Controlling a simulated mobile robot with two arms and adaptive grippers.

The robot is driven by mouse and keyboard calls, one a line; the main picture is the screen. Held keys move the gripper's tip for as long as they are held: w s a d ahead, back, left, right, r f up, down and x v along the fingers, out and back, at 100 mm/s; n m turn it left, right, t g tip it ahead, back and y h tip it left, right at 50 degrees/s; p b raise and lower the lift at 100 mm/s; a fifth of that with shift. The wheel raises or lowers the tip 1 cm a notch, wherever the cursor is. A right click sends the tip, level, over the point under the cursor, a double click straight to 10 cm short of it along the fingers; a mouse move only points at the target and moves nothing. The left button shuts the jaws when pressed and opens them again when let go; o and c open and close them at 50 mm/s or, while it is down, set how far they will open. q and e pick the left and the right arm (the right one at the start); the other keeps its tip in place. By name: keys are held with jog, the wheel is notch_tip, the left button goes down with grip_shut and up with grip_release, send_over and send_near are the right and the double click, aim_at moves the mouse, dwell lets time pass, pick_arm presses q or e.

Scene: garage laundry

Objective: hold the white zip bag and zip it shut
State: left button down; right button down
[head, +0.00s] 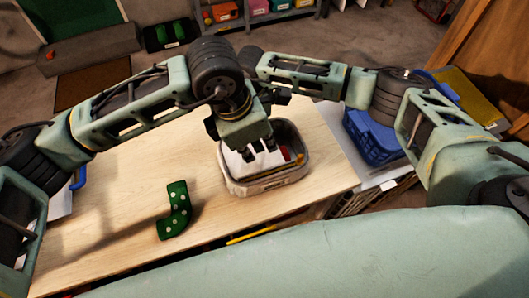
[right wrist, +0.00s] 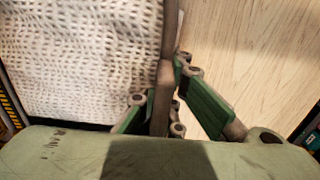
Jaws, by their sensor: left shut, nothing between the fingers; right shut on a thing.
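The white zip bag (head: 233,165) looks like an open oval container with a greyish rim and pale inside, standing on the wooden table. Small red and yellow things show inside it. My left gripper (head: 259,153) points down over its opening, shut and empty, and hides part of it. My right gripper is mostly hidden behind the left one in the head view. In the right wrist view my right gripper (right wrist: 170,108) is shut on the bag's greyish edge, with the white woven surface (right wrist: 80,60) to its left. The zip slider cannot be made out.
A green spotted block-like piece (head: 175,210) lies on the table (head: 120,220) left of the bag. A yellow pencil-like stick (head: 250,236) lies near the front edge. A blue basket (head: 368,140) stands right of the table. The table's left part is mostly clear.

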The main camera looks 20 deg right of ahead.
jog(key=c, duration=1.8)
grip_release()
